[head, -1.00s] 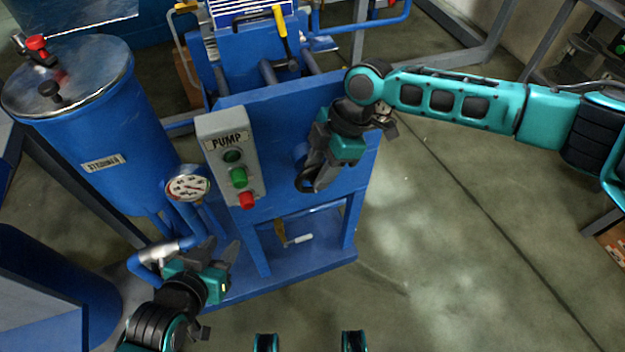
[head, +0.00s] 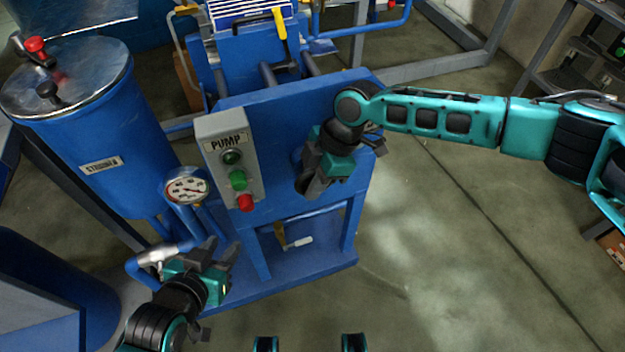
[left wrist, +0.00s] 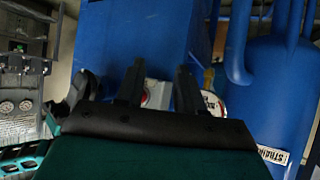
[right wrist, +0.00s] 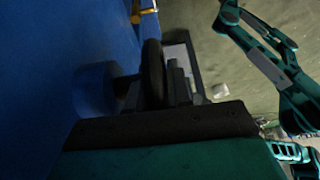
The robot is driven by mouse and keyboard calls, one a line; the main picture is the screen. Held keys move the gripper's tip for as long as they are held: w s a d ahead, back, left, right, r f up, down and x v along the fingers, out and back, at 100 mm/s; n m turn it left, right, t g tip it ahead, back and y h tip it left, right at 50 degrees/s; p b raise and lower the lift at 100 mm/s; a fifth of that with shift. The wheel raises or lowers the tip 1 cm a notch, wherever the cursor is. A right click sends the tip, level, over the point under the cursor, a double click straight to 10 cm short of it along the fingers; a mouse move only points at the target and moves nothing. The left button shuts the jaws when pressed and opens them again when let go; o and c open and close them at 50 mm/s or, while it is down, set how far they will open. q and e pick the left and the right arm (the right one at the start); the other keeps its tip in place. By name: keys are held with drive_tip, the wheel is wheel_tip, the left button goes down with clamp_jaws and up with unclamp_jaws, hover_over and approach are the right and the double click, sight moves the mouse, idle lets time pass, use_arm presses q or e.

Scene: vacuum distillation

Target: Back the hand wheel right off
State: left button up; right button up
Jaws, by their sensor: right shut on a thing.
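The hand wheel (right wrist: 153,72) is a dark ring seen nearly edge-on in the right wrist view, in front of a round blue boss (right wrist: 97,88) on the blue machine. In the head view my right gripper hides most of it. My right gripper (head: 312,188) is shut on the hand wheel at the right part of the blue panel. My left gripper (head: 226,256) hangs in free air in front of the machine, below the gauge. Its two fingers stand apart with nothing between them, as the left wrist view (left wrist: 160,88) also shows.
The grey pump box (head: 230,160) with green and red buttons is left of my right gripper. A dial gauge (head: 187,188) and a blue strainer tank (head: 85,130) stand further left. A yellow-handled valve (head: 290,239) sits low in the frame.

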use_arm(q)
drive_tip(key=shift+r, duration=0.1)
use_arm(e)
clamp_jaws()
drive_tip(key=shift+r+h+p, duration=0.15)
drive_tip(key=shift+h+p, duration=0.15)
drive_tip(key=shift+p, duration=0.4)
drive_tip(key=shift+t+h+p, duration=0.3)
drive_tip(key=shift+h+p, duration=0.3)
drive_tip(key=shift+p, duration=0.25)
drive_tip(key=shift+h+p, duration=0.7)
drive_tip(key=shift+p, duration=0.05)
drive_tip(key=shift+t+h+p, duration=0.4)
drive_tip(key=shift+h+p, duration=0.1)
drive_tip(key=shift+h, duration=0.2)
drive_tip(key=shift+d+f+t+h+p, duration=0.1)
drive_tip(key=shift+f+t+h+p, duration=0.25)
drive_tip(key=shift+h, duration=0.45)
use_arm(q)
drive_tip(key=a+r, duration=0.1)
drive_tip(key=s+a+r, duration=0.1)
drive_tip(key=r, duration=0.1)
drive_tip(key=shift+s+y, duration=0.2)
drive_tip(key=shift+y, duration=0.2)
use_arm(e)
drive_tip(key=shift+r, duration=0.1)
use_arm(q)
drive_tip(key=shift+w+r, duration=0.15)
